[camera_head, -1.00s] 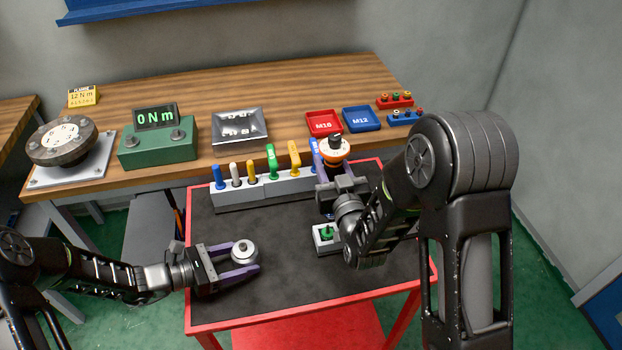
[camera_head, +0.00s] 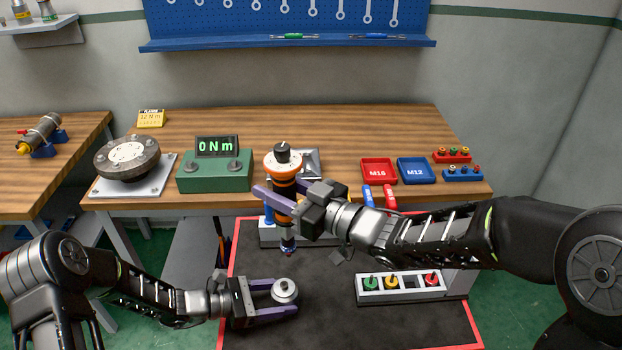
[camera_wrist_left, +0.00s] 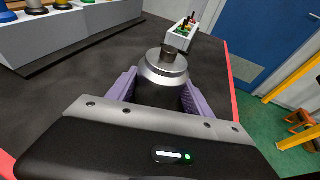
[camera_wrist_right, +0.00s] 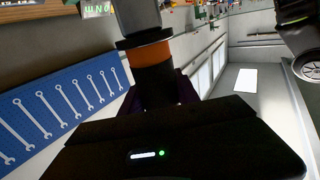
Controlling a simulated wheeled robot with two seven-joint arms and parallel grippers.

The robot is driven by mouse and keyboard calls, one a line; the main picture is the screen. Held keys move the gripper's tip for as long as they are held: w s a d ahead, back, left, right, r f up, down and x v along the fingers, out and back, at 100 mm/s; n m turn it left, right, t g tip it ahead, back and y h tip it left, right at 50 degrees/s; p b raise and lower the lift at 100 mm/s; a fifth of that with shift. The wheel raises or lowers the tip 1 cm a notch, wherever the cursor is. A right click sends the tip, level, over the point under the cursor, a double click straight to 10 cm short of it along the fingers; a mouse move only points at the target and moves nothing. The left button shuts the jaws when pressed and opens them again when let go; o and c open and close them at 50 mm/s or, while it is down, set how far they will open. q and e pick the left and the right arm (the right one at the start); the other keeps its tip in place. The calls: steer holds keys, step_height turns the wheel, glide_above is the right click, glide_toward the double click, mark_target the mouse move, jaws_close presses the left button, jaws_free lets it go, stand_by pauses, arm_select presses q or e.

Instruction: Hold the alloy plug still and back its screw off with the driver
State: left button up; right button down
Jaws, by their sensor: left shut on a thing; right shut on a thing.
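The alloy plug (camera_head: 285,289) is a silver round piece with a dark screw on top. My left gripper (camera_head: 284,299) is shut on it, low over the dark mat; the plug also shows upright between the purple fingers in the left wrist view (camera_wrist_left: 165,68). My right gripper (camera_head: 276,202) is shut on the driver (camera_head: 285,185), which has an orange-and-black body and a dark knob on top. The driver stands nearly upright, its tip pointing down above the plug, with a gap between them. In the right wrist view the driver's body (camera_wrist_right: 150,65) fills the space between the fingers.
A grey block with coloured bits (camera_head: 402,284) stands on the mat at right. A grey tool rack (camera_head: 268,238) lies behind the driver, partly hidden. The workbench (camera_head: 330,125) behind holds a torque display (camera_head: 217,147), a flange (camera_head: 127,157) and red and blue trays (camera_head: 378,170).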

steer(key=shift+s+a+f+n+g+y, duration=0.65)
steer(key=shift+s+a+f+g, duration=0.25)
steer(key=shift+s+f, duration=0.15)
steer(key=shift+w+d, duration=0.1)
steer(key=shift+f, duration=2.35)
steer(key=shift+f, duration=0.15)
steer(key=shift+f, duration=0.25)
steer(key=shift+f, duration=0.35)
